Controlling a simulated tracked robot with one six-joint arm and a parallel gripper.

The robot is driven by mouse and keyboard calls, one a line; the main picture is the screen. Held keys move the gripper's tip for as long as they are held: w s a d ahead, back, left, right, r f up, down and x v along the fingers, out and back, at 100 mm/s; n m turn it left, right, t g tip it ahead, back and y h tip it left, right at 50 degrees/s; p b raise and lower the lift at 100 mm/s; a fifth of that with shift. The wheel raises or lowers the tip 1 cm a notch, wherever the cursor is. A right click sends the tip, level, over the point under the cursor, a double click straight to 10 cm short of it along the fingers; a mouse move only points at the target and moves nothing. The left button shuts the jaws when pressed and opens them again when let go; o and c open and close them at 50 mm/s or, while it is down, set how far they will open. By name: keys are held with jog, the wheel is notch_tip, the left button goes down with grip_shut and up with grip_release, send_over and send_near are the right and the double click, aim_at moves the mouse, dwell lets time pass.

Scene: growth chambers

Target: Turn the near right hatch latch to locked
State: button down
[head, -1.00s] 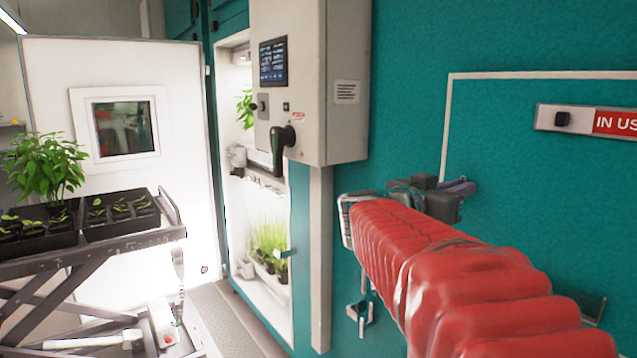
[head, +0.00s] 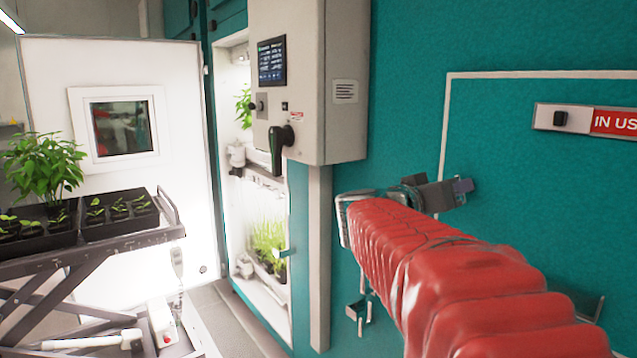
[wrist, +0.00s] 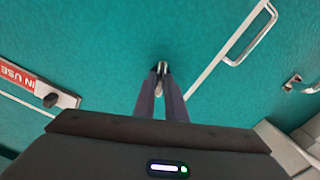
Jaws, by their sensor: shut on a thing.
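My gripper (wrist: 161,80) is shut on the hatch latch (wrist: 162,67), a small metal piece whose end shows between and just past the fingertips in the wrist view. The rest of the latch is hidden by the fingers, so I cannot tell its exact angle. In the head view my gripper (head: 462,190) is against the teal wall at the left edge of the white-outlined hatch (head: 540,200). The latch itself is not clear there. My red-sleeved arm covers the hatch's lower left part.
An "IN USE" sign (head: 590,121) with a black knob is on the hatch. A grey control cabinet (head: 335,95) juts out left of my arm. A plant cart (head: 110,240) and an open lit chamber (head: 262,200) are further left. A metal handle (wrist: 250,35) shows in the wrist view.

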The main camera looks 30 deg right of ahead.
jog(key=shift+w+f+n, duration=0.15)
jog(key=shift+f+n, duration=0.05)
jog(key=shift+n, duration=3.1)
jog(key=shift+w+f+n, duration=0.1)
jog(key=shift+f+n, duration=0.05)
jog(key=shift+n, duration=3.15)
jog(key=c, duration=1.8)
grip_release()
jog(key=shift+a, duration=0.15)
jog(key=s+a, duration=0.1)
jog(key=a, duration=1.2)
jog(key=shift+s+a, duration=0.15)
jog(key=shift+a, duration=0.15)
